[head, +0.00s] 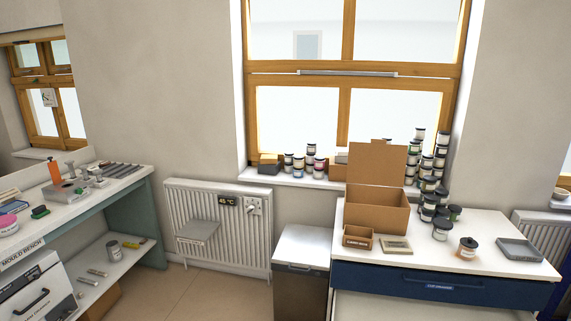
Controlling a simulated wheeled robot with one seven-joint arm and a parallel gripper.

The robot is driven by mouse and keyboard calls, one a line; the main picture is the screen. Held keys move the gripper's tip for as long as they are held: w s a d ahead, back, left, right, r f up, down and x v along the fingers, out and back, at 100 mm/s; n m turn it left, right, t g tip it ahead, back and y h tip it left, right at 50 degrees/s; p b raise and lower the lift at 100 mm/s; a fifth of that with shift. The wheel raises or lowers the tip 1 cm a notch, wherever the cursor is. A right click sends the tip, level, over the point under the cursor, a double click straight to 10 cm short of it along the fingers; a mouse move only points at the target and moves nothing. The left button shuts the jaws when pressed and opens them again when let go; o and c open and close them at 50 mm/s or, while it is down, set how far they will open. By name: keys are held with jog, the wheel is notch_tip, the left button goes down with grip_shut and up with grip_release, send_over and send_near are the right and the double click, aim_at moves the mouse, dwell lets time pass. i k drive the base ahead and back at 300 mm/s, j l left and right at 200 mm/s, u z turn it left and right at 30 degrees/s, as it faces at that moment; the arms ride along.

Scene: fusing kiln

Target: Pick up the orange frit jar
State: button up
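My gripper is not in view.
A grey tray (520,250) lies right of the jar. Dark-lidded jars (441,229) stand behind it to the left. An open cardboard box (376,211) and a small box (357,238) are further left. A bin (301,262) stands beside the cabinet.

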aim_at(466, 255)
jog(key=z, duration=1.3)
